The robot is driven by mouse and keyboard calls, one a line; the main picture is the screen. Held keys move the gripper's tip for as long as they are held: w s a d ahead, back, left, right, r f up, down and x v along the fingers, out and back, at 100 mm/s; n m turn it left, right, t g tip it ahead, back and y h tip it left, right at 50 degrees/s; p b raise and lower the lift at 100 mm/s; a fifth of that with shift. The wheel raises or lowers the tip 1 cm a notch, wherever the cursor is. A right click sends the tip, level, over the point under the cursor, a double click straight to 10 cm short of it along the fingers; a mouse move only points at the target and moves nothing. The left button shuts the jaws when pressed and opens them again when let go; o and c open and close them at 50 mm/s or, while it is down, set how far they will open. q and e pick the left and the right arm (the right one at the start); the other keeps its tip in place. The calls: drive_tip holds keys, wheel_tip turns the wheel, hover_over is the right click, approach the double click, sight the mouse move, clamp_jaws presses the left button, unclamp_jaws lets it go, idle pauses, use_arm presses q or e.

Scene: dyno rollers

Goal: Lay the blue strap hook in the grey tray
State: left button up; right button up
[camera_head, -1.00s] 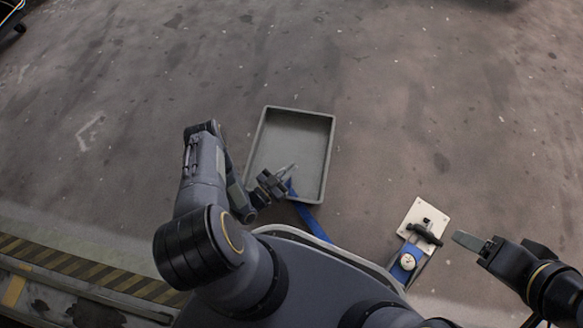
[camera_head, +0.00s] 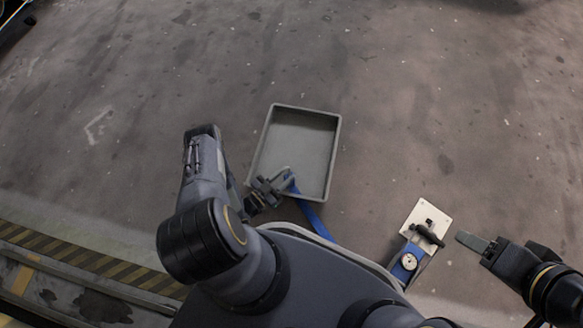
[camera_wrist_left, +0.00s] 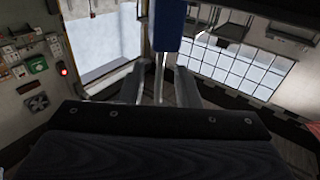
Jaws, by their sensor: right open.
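The grey tray (camera_head: 264,139) lies on the floor ahead, its near edge close to my left gripper. My left gripper (camera_head: 282,181) is over the tray's near left part. The blue strap (camera_head: 317,223) runs from there over the near rim, down to the right. In the left wrist view, a blue end (camera_wrist_left: 170,25) shows beyond the fingers (camera_wrist_left: 159,85), and light grey metal prongs (camera_wrist_left: 159,75), seemingly the hook, stand between them. Whether the fingers press on them cannot be told. My right gripper (camera_head: 473,243) is open and empty at the right.
A cream plate (camera_head: 424,217) with a black handle (camera_head: 428,235) and a round white gauge (camera_head: 409,261) on blue sit left of my right gripper. A yellow-black striped edge (camera_head: 80,256) runs at the lower left. The floor beyond the tray is clear.

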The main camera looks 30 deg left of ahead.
use_arm(q)
drive_tip(key=p+v, duration=0.2)
drive_tip(key=v, duration=0.5)
drive_tip(key=w+a+r+g+y, duration=0.35)
drive_tip(key=w+a+r, duration=0.55)
drive_tip(key=w+a, duration=0.5)
drive_tip(key=w+a+r+n+g+y, duration=0.1)
drive_tip(key=w+a+r+y, duration=0.15)
drive_tip(key=r, duration=0.85)
drive_tip(key=w+a+r+n+g+y, duration=0.2)
drive_tip(key=w+r, duration=0.1)
drive_tip(key=r, duration=0.8)
drive_tip(key=s+d+r+n+g+h, duration=0.1)
drive_tip(key=s+d+r+n, duration=0.1)
drive_tip(key=s+d+r, duration=0.5)
drive_tip(key=s+d+r+n+g, duration=0.1)
drive_tip(key=s+d+r+g, duration=0.1)
drive_tip(key=s+d+r, duration=0.45)
drive_tip(key=s+d+r+g+h, duration=0.2)
drive_tip(key=s+d+r+h, duration=0.2)
drive_tip(key=s+d, duration=0.8)
drive_tip(key=s, duration=0.3)
drive_tip(key=shift+s+d, duration=0.3)
drive_tip(key=shift+d, duration=0.1)
use_arm(e)
drive_tip(key=shift+w+d+r, duration=0.25)
drive_tip(key=shift+r, duration=0.25)
drive_tip(key=shift+w+d+r, duration=0.2)
drive_tip(key=shift+d+r, duration=0.05)
drive_tip(key=shift+r, duration=0.2)
